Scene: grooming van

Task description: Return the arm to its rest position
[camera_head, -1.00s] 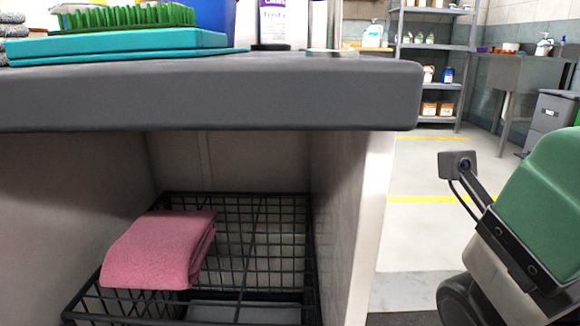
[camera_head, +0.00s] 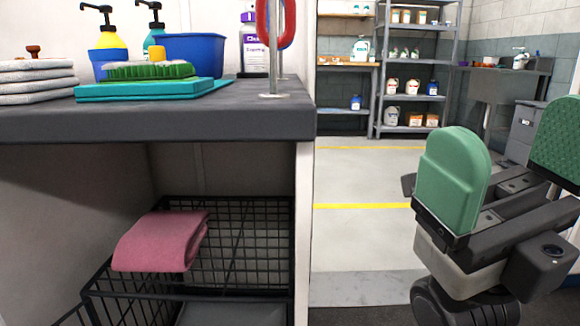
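My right gripper (camera_head: 507,150) is at the right of the head view, in front of the open floor and right of the counter. Its two green fingers point upward with a wide gap between them, and nothing is held in the gap. The right finger is partly cut off by the picture edge. My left gripper is not in view. A folded pink towel (camera_head: 162,242) lies in a black wire basket (camera_head: 245,240) under the counter, well apart from the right gripper.
The grey counter (camera_head: 150,122) holds folded towels (camera_head: 38,80), a green brush (camera_head: 150,71), a blue tub (camera_head: 190,55), bottles and a metal post with a red loop (camera_head: 275,22). A shelf unit (camera_head: 415,70) stands behind. Floor between counter and gripper is clear.

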